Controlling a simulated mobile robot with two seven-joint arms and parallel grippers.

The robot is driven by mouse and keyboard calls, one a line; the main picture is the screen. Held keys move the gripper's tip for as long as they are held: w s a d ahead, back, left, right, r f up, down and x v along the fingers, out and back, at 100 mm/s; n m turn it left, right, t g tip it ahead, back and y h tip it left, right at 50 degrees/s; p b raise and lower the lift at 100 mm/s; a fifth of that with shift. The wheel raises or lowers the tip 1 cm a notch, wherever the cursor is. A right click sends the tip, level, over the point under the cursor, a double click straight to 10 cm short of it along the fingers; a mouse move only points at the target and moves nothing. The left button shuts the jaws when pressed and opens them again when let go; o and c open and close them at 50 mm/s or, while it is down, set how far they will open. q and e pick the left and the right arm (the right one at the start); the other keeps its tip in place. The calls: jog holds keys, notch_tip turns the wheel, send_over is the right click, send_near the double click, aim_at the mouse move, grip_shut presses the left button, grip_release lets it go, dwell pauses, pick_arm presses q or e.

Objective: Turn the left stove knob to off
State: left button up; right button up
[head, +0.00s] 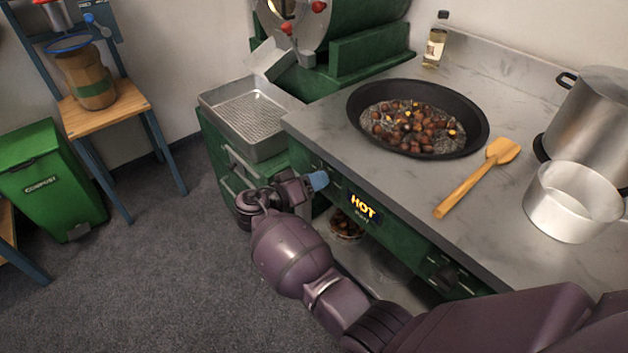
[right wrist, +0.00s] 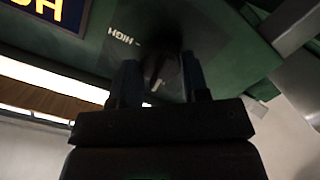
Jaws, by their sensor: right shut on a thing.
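The left stove knob (right wrist: 162,72) is dark with a pale pointer line and sits on the green front panel (right wrist: 235,50) in the right wrist view. A "HIGH" label shows upside down beside it. My right gripper (right wrist: 160,88) has one finger on each side of the knob and is shut on it. In the head view my right gripper (head: 318,181), with blue fingertips, is at the left end of the stove front and hides the knob. The display (head: 363,208) beside it is lit and reads "HOT". My left gripper is not in view.
A black pan (head: 478,137) of chestnuts sits on the grey counter (head: 400,182), with a wooden spatula (head: 474,182) and a metal pot (head: 570,205) to its right. A metal tray (head: 275,143) is left of the counter. Another dark knob (head: 443,274) is farther right on the front.

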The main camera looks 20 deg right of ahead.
jog(key=n, duration=0.3)
jog(key=shift+w+r+p, duration=0.15)
jog(key=shift+p, duration=0.2)
jog(key=n+g, duration=0.1)
jog(key=n, duration=0.1)
jog(key=shift+n+h, duration=0.4)
jog(key=n+p, duration=0.1)
jog(key=n, duration=0.1)
jog(key=shift+n, duration=0.3)
jog(key=n+h, duration=0.1)
jog(key=n, duration=0.3)
jog(key=shift+f+p, duration=0.2)
jog(key=shift+p, duration=0.1)
jog(key=shift+f+n, duration=0.1)
jog(key=shift+n, duration=1.2)
